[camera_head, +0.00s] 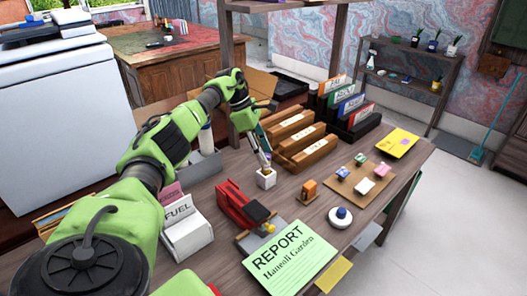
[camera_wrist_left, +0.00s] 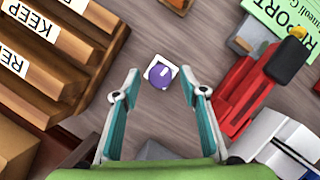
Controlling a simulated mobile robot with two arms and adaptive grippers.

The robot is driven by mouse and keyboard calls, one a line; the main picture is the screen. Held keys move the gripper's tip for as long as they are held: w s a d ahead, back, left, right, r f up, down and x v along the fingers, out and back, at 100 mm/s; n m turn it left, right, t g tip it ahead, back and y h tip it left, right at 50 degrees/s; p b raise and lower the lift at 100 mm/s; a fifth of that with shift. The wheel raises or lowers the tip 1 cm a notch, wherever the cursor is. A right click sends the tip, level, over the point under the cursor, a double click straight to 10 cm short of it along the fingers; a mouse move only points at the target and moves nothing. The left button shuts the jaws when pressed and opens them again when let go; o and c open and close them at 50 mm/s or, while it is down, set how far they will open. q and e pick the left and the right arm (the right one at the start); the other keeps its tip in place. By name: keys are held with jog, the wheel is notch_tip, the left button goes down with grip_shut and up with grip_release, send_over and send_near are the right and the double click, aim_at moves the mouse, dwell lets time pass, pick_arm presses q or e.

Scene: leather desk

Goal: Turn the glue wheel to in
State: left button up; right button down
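A small white block-shaped holder (camera_head: 265,178) stands on the desk below my left gripper (camera_head: 264,152). In the left wrist view it is a white square with a round purple top (camera_wrist_left: 160,74) bearing a pale mark; I cannot tell whether this is the glue wheel. My left gripper also shows in the left wrist view (camera_wrist_left: 161,88), with its two teal fingers apart, one on each side of the white block and not touching it. It is open and points down. Of my right arm, only a green part at the bottom edge of the head view may show; its gripper is not visible.
A red stapler-like device (camera_head: 240,203) stands just to the right of the block in the wrist view. Wooden slots labelled KEEP (camera_wrist_left: 35,22) are on the left there. A green REPORT sheet (camera_head: 290,258) lies at the front. A round blue-and-white item (camera_head: 340,217) lies right.

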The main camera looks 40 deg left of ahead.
pick_arm(q)
jog(key=v, duration=1.2)
jog(key=shift+f, duration=0.1)
